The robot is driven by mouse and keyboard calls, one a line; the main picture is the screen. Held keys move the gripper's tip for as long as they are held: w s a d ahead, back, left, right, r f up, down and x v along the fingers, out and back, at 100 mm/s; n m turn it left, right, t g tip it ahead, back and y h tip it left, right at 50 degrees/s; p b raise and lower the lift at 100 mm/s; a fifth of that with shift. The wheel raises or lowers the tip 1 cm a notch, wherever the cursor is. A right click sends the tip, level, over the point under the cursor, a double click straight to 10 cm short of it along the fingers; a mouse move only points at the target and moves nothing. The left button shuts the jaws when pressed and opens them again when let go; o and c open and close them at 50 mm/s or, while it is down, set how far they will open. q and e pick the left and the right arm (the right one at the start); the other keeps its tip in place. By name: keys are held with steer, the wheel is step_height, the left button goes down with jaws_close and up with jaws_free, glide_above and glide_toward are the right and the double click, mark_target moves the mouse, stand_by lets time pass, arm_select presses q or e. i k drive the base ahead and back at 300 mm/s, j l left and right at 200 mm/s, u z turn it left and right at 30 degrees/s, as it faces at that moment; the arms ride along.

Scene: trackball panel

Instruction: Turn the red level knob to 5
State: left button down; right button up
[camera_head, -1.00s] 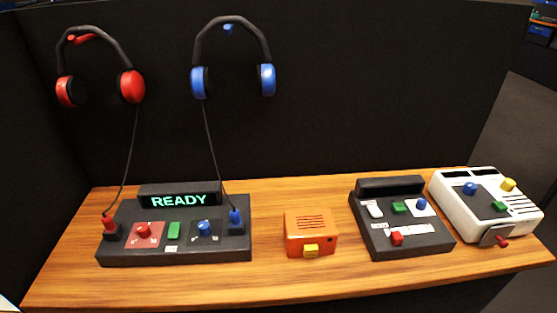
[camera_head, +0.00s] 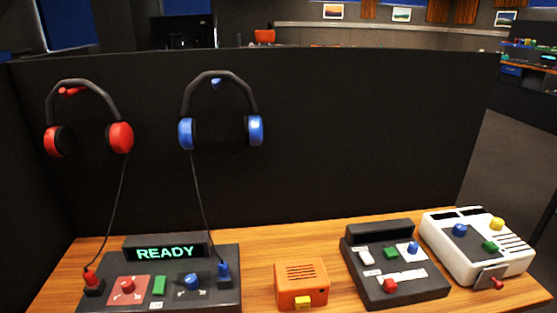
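A black console (camera_head: 226,292) with a lit display (camera_head: 166,252) reading READY sits at the left of the table. It has a red knob (camera_head: 127,285) on a red square plate, a green button (camera_head: 159,285) and a blue knob (camera_head: 192,281) on a dark plate. I cannot read the marks around the red knob or tell its setting. A red plug (camera_head: 91,278) and a blue plug (camera_head: 223,270) stand at the console's two ends. Neither of my grippers shows in this view.
Red headphones (camera_head: 120,137) and blue headphones (camera_head: 255,130) hang on the black partition (camera_head: 360,130), with cords down to the console. An orange box (camera_head: 301,284), a dark panel (camera_head: 404,292) and a white device (camera_head: 463,265) stand to the right on the wooden table (camera_head: 258,249).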

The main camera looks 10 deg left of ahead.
mark_target(128, 285)
steer(key=u, duration=1.25)
